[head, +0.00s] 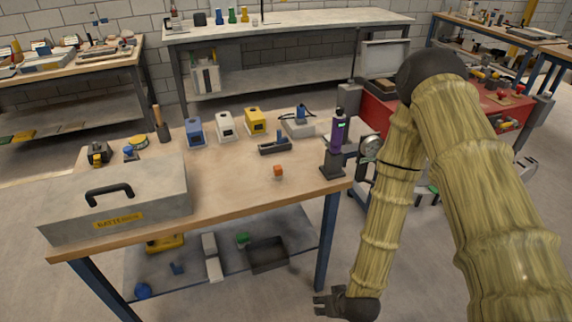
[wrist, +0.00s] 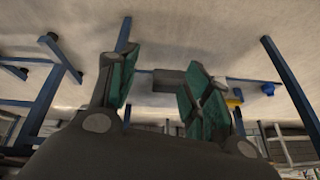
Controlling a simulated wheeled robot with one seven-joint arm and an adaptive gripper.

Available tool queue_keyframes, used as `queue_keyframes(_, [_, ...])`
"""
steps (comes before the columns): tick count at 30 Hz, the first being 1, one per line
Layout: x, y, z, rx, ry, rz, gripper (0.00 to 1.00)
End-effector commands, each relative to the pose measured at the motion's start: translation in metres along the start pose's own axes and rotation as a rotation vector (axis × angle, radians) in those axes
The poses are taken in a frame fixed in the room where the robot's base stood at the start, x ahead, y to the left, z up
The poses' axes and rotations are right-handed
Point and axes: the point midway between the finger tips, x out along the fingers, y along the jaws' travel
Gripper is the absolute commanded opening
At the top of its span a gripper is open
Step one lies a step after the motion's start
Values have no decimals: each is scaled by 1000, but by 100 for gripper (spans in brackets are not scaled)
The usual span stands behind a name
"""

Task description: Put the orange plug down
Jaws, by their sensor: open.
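The orange plug (head: 278,171) is a small orange block standing on the wooden tabletop (head: 235,195), right of the middle in the head view. My gripper (head: 322,304) is at the bottom of the head view, low beside the table's front right leg and well below the tabletop. It is apart from the plug. In the wrist view my gripper (wrist: 160,95) shows its green-padded fingers spread, with nothing between them. The plug does not show in the wrist view.
A grey case marked BATTERIES (head: 118,200) fills the table's left front. Blue, white and yellow chargers (head: 225,127) stand at the back. A purple device (head: 337,130) stands at the right edge. The lower shelf holds a dark bin (head: 267,254). Tabletop around the plug is clear.

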Motion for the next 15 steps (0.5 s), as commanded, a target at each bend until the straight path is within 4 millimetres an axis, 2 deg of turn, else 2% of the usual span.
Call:
queue_keyframes(1, [-16, -15, -53, -24, 95, -18, 49])
queue_keyframes(3, [-31, -33, -115, -65, 221, -36, 49])
queue_keyframes(6, [-58, -56, -195, -112, 384, -49, 49])
queue_keyframes(9, [-88, -74, -259, -148, 517, -51, 49])
queue_keyframes(10, [-96, -79, -274, -155, 551, -51, 49])
queue_keyframes(12, [-112, -87, -303, -170, 615, -49, 49])
queue_keyframes(15, [-128, -94, -330, -185, 674, -44, 49])
